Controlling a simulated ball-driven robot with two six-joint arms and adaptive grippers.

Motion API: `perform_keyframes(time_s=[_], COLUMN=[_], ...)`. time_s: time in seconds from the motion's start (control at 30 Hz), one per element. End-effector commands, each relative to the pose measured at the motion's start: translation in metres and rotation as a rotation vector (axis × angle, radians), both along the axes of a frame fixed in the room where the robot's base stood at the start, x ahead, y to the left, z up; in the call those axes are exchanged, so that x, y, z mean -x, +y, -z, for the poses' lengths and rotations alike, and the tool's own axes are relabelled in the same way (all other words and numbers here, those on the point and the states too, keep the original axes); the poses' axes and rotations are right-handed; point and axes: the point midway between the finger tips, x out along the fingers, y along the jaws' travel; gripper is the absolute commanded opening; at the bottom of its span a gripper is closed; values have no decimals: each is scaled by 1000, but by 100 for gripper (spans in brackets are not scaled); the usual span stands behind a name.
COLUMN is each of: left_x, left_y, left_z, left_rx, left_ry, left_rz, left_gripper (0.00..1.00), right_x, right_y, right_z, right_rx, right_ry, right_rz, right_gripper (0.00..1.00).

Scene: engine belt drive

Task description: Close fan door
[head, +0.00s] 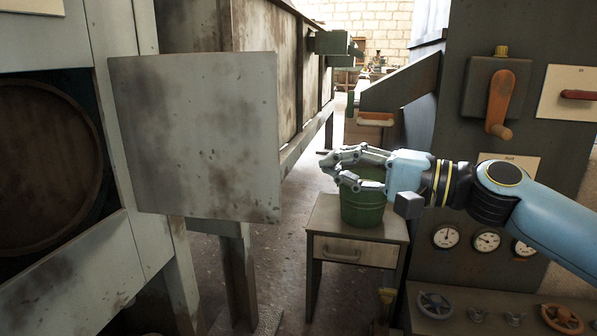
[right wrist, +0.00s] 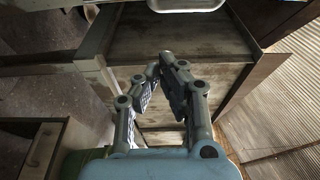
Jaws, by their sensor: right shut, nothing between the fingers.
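The fan door (head: 197,135) is a flat, stained grey panel in the left half of the head view. It stands open, swung out to the right of the frame with the round dark fan opening (head: 45,165). My right gripper (head: 326,160) is to the right of the door's free edge, apart from it, with its fingers pointing left. It is shut and empty. In the right wrist view its fingers (right wrist: 165,62) come together at the tips. My left gripper is not in view.
A green bucket (head: 362,203) stands on a small drawer cabinet (head: 340,251) just below my right gripper. A control panel with an orange lever (head: 500,100), gauges (head: 446,237) and valve wheels (head: 435,305) is at the right. A rusty metal cabinet (head: 262,60) stands behind the door.

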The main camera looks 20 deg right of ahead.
Motion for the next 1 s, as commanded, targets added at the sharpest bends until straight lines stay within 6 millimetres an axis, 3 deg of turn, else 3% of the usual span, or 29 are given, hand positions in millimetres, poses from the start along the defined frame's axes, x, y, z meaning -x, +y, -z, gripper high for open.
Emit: perform_keyframes(time_s=[0.3, 0.4, 0.6, 1.0], left_x=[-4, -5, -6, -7], left_y=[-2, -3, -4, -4], left_z=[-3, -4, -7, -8], left_rx=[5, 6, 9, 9], left_ry=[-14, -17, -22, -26], left_rz=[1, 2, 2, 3], left_gripper=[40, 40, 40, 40], right_x=[-51, -33, -16, -13], right_y=[45, 52, 61, 62], right_z=[0, 2, 1, 1], right_rx=[-7, 0, -1, 1], right_ry=[0, 5, 3, 2], right_rz=[2, 1, 1, 2], right_gripper=[0, 0, 0, 0])
